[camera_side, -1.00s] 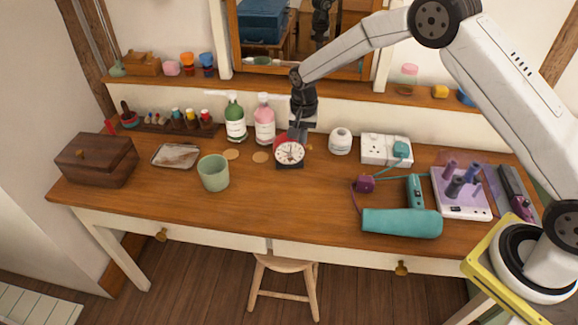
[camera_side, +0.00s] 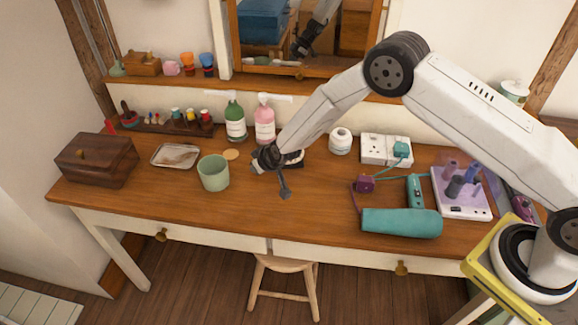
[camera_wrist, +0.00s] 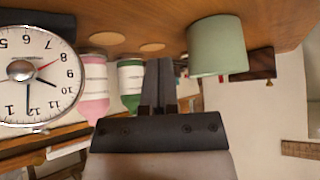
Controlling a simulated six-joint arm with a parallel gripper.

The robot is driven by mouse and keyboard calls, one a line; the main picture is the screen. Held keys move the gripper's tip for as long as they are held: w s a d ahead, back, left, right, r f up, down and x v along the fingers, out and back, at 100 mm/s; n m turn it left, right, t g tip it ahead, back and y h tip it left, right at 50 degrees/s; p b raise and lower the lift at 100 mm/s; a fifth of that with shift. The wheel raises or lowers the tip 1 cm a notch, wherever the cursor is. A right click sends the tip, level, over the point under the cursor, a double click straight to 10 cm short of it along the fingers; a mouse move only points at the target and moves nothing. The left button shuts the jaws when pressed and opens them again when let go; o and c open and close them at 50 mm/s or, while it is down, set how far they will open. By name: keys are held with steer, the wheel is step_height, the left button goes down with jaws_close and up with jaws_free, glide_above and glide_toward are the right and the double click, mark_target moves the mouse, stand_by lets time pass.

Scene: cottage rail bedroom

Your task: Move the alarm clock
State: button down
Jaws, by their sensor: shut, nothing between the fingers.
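The alarm clock (camera_side: 296,161) is mostly hidden behind my gripper and forearm in the side view; only part of its edge shows. In the wrist view its round white face (camera_wrist: 42,82) with black numerals and a red hand appears upside down at the left, cut off by the frame. My gripper (camera_side: 284,192) is tilted, in front of the clock, low over the desk. In the wrist view my gripper's fingers (camera_wrist: 158,75) are together with nothing between them, to the right of the clock and apart from it.
A green cup (camera_side: 213,174) stands left of my gripper. Green (camera_side: 235,122) and pink (camera_side: 264,122) bottles stand behind. A white jar (camera_side: 340,141), a socket box (camera_side: 380,150) and a teal hair dryer (camera_side: 402,222) are to the right. The desk's front middle is clear.

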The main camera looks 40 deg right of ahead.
steer(key=shift+a+f+n+t, duration=0.6)
steer(key=shift+n+t, duration=0.3)
steer(key=shift+n, duration=0.2)
steer(key=shift+s+a+f+n+t+h, duration=0.2)
steer(key=shift+n+t+h, duration=0.1)
steer(key=shift+n+t, duration=0.15)
steer(key=shift+s+a+f+n+t+h, duration=0.1)
steer(key=shift+s+n+t+h, duration=0.1)
steer(key=shift+n+t, duration=0.25)
steer(key=shift+s+f+n+t+h, duration=0.1)
steer(key=shift+n+t+h, duration=0.1)
steer(key=shift+n, duration=0.3)
steer(key=shift+s+n+t+h, duration=0.4)
steer(key=shift+n+t+h, duration=0.1)
steer(key=shift+n+t, duration=0.25)
steer(key=s+n+t+h, duration=0.1)
steer(key=s+n, duration=0.1)
steer(key=shift+n+t, duration=0.25)
steer(key=shift+n, duration=0.1)
steer(key=s+n, duration=0.1)
steer(key=n+t+h, duration=0.1)
steer(key=s+d+t, duration=0.1)
steer(key=shift+s+r+n+h, duration=0.3)
steer(key=shift+n+h, duration=0.1)
steer(key=shift+s+d+r+n+t+h, duration=0.1)
steer(key=shift+s+r+n+t+h, duration=0.1)
steer(key=shift+s+n+h, duration=0.15)
steer(key=shift+s+d+r+n+t+h, duration=0.1)
steer(key=shift+s+n+t+h, duration=0.15)
steer(key=shift+s+n, duration=0.15)
